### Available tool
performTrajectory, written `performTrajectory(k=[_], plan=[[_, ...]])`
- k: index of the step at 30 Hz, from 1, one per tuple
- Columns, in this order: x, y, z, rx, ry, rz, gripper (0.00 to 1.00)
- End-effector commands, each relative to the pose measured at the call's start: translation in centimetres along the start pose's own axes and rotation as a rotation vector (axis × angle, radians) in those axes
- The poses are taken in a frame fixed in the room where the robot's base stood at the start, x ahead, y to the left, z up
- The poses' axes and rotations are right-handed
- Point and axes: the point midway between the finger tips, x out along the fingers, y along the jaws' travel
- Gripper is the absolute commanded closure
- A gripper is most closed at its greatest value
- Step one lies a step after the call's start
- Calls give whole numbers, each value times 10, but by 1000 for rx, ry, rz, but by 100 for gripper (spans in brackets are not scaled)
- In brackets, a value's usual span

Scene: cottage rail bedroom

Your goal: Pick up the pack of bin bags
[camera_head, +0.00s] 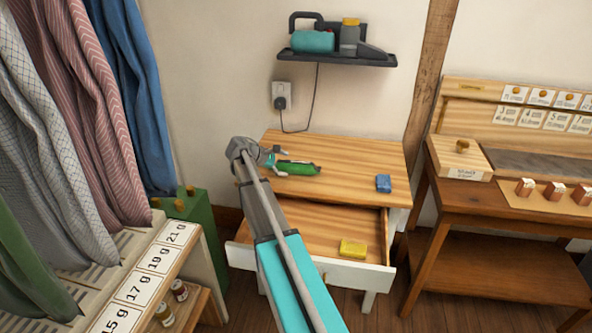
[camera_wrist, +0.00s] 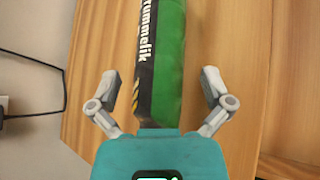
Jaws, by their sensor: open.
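The pack of bin bags is most likely the green and black roll (camera_head: 299,168) lying on the wooden top of the small table. In the wrist view the roll (camera_wrist: 168,60) shows "Tummelik" lettering on a black band and runs lengthwise away from me. My gripper (camera_head: 279,160) is over the table at the roll's left end. In the wrist view my open gripper (camera_wrist: 160,78) has one finger on each side of the roll's near end, with gaps on both sides. Its palm covers the area below that end. Whether the fingers are down at the roll's height is unclear.
A blue packet (camera_head: 383,183) lies on the tabletop's right side. The drawer (camera_head: 300,225) below is pulled out, with a yellow packet (camera_head: 353,249) in it. A dark shelf (camera_head: 337,59) hangs above; a cable runs down to the wall socket (camera_head: 282,96). Clothes hang at left.

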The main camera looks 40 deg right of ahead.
Motion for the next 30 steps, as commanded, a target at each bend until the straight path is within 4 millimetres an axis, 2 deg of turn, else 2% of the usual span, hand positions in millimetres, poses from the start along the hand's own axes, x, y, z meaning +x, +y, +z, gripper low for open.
performTrajectory(k=[3,7,25,26,30], plan=[[16,-1,-1,0,-1,-2,0],[25,-1,-1,-1,0,0,0],[26,0,0,0,0,0,0],[26,0,0,0,0,0,4],[26,0,0,0,0,0,30]])
